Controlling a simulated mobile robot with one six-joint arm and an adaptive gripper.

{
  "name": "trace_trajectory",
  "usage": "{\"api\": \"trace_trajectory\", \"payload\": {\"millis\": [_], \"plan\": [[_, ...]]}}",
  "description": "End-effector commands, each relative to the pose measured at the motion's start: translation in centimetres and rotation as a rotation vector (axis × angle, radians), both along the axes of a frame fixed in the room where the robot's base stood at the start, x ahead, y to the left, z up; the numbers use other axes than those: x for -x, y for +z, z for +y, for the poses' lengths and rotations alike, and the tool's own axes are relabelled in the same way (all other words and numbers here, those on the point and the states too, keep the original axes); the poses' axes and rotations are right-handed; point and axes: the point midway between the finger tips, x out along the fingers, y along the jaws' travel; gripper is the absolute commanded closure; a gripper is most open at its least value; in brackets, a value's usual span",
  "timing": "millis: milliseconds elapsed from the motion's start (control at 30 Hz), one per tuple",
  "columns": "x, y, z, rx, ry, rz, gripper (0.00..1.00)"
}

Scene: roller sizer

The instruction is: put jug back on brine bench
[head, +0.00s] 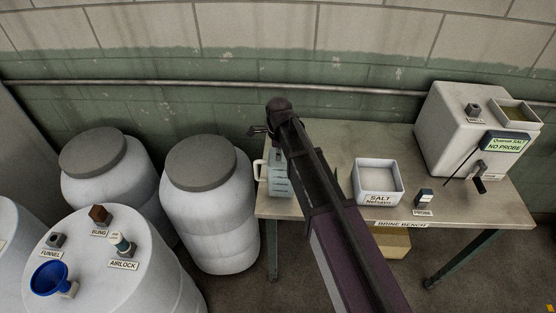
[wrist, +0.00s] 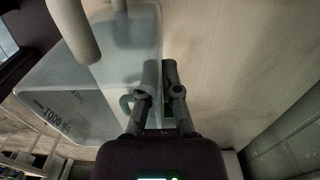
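The jug (head: 279,182) is a translucent pale blue-grey vessel with a cream handle. It stands upright at the left end of the brine bench (head: 335,205) in the head view, partly hidden by my arm. In the wrist view the jug (wrist: 105,85) fills the left side, with volume marks on its wall and its handle at the top left. My gripper (wrist: 160,72) has its fingertips close together beside the jug's right edge, away from the handle, with nothing seen between them. In the head view my gripper (head: 260,131) is small, above and behind the jug.
A white salt box (head: 378,201), a small probe (head: 424,196) and a large white unit (head: 470,140) with a screen occupy the bench's middle and right. White barrels (head: 205,205) stand left of the bench. A wall with a pipe (head: 200,84) runs behind.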

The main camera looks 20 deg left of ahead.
Motion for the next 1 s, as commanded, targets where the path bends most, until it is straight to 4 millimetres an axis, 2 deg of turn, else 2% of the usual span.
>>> {"api": "trace_trajectory", "payload": {"millis": [100,633,767,800,1000], "plan": [[-0.01,-0.78,-0.02,0.0,0.0,0.0,1.0],[-0.02,-1.15,-0.03,0.0,-0.001,0.0,1.0],[-0.02,-1.04,-0.04,0.0,-0.001,0.0,0.63],[-0.02,-1.04,-0.04,0.0,-0.001,0.0,0.57],[-0.03,-1.04,-0.04,0.0,-0.001,0.0,0.57]]}}
